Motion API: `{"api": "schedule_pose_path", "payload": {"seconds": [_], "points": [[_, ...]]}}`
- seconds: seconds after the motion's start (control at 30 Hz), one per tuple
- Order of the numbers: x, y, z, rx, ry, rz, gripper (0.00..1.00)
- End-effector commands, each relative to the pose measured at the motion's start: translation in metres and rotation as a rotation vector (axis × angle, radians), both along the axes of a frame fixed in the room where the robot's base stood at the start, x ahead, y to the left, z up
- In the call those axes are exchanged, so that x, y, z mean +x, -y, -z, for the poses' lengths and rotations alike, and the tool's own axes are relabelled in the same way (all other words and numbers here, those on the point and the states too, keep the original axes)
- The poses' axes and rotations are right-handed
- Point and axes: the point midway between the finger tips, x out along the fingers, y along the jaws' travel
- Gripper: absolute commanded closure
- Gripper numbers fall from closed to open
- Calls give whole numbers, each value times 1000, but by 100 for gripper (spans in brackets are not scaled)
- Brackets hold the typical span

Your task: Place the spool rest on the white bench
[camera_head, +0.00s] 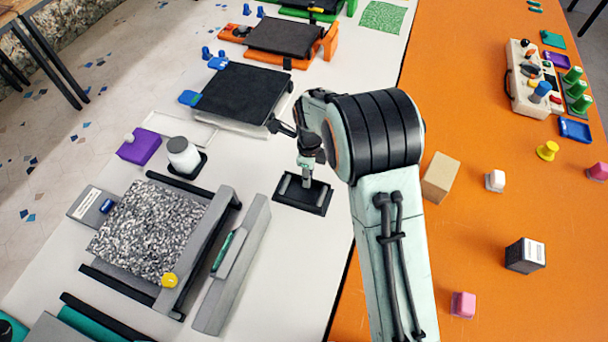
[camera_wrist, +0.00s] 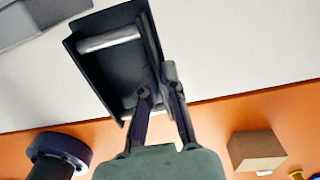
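The spool rest (camera_head: 300,196), a black tray with light grey rollers, is at the right side of the white bench (camera_head: 290,265). It also shows in the wrist view (camera_wrist: 92,68). My gripper (camera_head: 308,172) is above and at the tray's edge. In the wrist view my gripper's fingers (camera_wrist: 158,84) are close together, one on each side of the tray's side wall, and appear shut on it. The tray looks level and at or just over the bench; I cannot tell whether it touches. Part of one roller is hidden behind a finger.
A grey printer with a speckled plate (camera_head: 150,230) and a grey bar (camera_head: 232,270) stand to the left. A white bottle (camera_head: 183,155) and purple block (camera_head: 139,147) are behind it. The orange bench (camera_head: 480,220) on the right holds a cardboard box (camera_head: 440,178) and several small blocks.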

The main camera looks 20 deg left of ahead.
Motion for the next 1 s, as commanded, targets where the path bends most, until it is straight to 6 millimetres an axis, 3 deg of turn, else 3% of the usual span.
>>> {"api": "schedule_pose_path", "payload": {"seconds": [0.23,0.37,0.6,1.0], "points": [[21,-13,29,0,1,2,100],[26,-17,36,1,1,0,100],[28,-18,68,0,0,0,100],[28,-18,73,1,1,2,100]]}}
